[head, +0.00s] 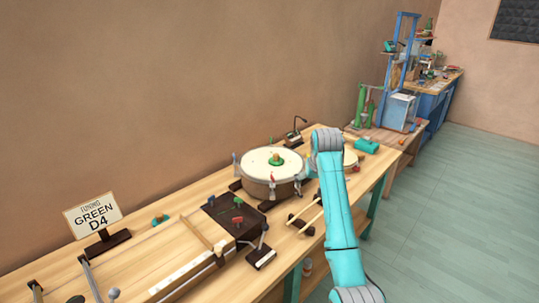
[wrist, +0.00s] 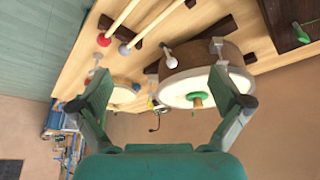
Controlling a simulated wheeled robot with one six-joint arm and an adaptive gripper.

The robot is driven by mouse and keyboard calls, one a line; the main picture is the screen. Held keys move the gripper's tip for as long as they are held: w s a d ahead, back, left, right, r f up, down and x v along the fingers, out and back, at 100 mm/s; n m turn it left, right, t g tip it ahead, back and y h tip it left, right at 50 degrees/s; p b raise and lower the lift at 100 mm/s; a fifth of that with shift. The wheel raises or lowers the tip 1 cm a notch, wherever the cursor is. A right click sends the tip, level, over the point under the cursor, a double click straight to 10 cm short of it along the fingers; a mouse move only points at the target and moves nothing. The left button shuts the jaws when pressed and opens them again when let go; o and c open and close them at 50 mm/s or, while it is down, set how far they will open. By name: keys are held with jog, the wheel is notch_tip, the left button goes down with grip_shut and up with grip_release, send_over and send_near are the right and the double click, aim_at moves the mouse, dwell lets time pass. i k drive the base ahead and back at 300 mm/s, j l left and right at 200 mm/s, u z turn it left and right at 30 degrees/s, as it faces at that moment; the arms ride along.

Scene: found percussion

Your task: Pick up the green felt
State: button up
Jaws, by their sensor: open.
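A green disc with a tan knob (head: 276,161), which looks like the green felt, lies on the pale head of a round drum (head: 259,176). In the wrist view the green disc (wrist: 197,96) shows on the drum's white face, between my fingers and nearer the right one. My gripper (wrist: 162,103) is open and empty, its fingers spread wide. A second small green piece (head: 238,203) sits on a dark board left of the drum; it also shows at the wrist view's upper right (wrist: 301,34). In the head view my arm hides most of my gripper.
The dark board (head: 220,222) also bears a red piece (head: 237,219). A smaller drum (head: 350,158) is behind my arm. Clamps stick up around the drum's rim.

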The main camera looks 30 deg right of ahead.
aim_at(275, 161)
jog(key=i, duration=0.9)
